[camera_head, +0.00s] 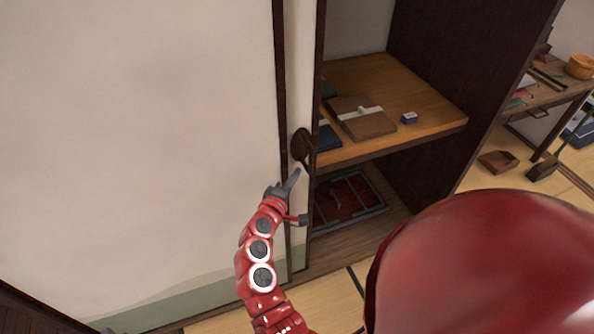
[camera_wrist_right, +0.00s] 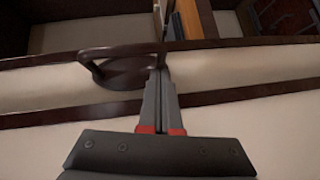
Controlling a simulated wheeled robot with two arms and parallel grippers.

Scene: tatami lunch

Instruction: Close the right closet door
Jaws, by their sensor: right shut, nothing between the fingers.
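The right closet door (camera_head: 302,75) shows as a narrow cream strip with dark edges, beside a wide cream panel (camera_head: 140,120) on the left. The closet stands open to its right. The door's dark round handle (camera_head: 301,143) has a protruding loop, and it also shows in the wrist view (camera_wrist_right: 125,75). My right gripper (camera_head: 296,174) is shut and empty, just below the handle in the head view. In the wrist view its closed fingers (camera_wrist_right: 160,78) reach beside the handle's right end; I cannot tell if they touch it.
Inside the closet, a wooden shelf (camera_head: 436,112) holds a brown folder (camera_head: 362,120) and a small blue-white box (camera_head: 409,118). A dark red item (camera_head: 345,200) lies below. A dark side wall (camera_head: 440,60) bounds the closet. A low table (camera_head: 560,95) stands far right.

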